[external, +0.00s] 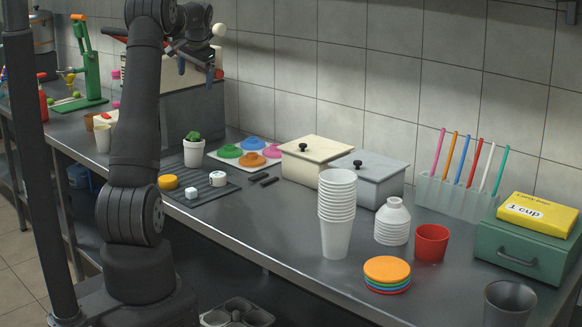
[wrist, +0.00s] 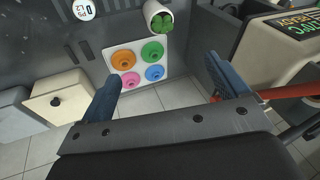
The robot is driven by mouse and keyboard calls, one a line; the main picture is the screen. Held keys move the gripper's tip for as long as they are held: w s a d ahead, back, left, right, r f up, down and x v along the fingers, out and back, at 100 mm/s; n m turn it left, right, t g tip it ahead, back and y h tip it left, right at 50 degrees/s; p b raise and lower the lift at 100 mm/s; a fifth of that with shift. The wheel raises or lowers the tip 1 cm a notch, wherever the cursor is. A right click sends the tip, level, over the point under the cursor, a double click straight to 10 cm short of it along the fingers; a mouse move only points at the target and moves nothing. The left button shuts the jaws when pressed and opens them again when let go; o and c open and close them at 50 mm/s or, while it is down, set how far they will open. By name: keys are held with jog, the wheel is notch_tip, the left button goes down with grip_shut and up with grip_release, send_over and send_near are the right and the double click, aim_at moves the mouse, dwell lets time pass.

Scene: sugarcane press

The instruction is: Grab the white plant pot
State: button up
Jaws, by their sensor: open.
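The white plant pot (external: 193,156) holds a small green plant and stands upright on the dark ridged mat (external: 222,189), left of the tray of coloured discs. My gripper (external: 196,72) is raised well above the pot in the external view. In the wrist view my gripper (wrist: 163,70) has its two blue-grey fingers wide apart with nothing between them. The pot lies beyond the fingertips and does not touch them.
A tray (external: 217,156) with several coloured discs sits right of the pot. Cream and grey lidded boxes (external: 316,160) stand to the right. A grey machine housing (external: 190,110) stands behind.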

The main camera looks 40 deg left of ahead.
aim_at(193, 140)
jog(key=w+a+f+n, duration=0.1)
jog(key=a+f+n, duration=0.2)
jog(key=f, duration=0.4)
jog(key=w+a+f+n, duration=0.2)
jog(key=a+f+n, duration=0.1)
jog(key=f, duration=0.5)
jog(key=w+a+f+n, duration=0.1)
jog(key=a+f+n, duration=0.1)
jog(key=f, duration=0.6)
jog(key=shift+w+a+n+g, duration=0.3)
jog(key=shift+w+a+n, duration=0.1)
jog(key=shift+n, duration=0.3)
jog(key=shift+x, duration=2.65)
jog(key=shift+w+d, duration=0.1)
jog(key=shift+d, duration=0.05)
jog(key=c, duration=1.3)
jog(key=shift+o, duration=0.2)
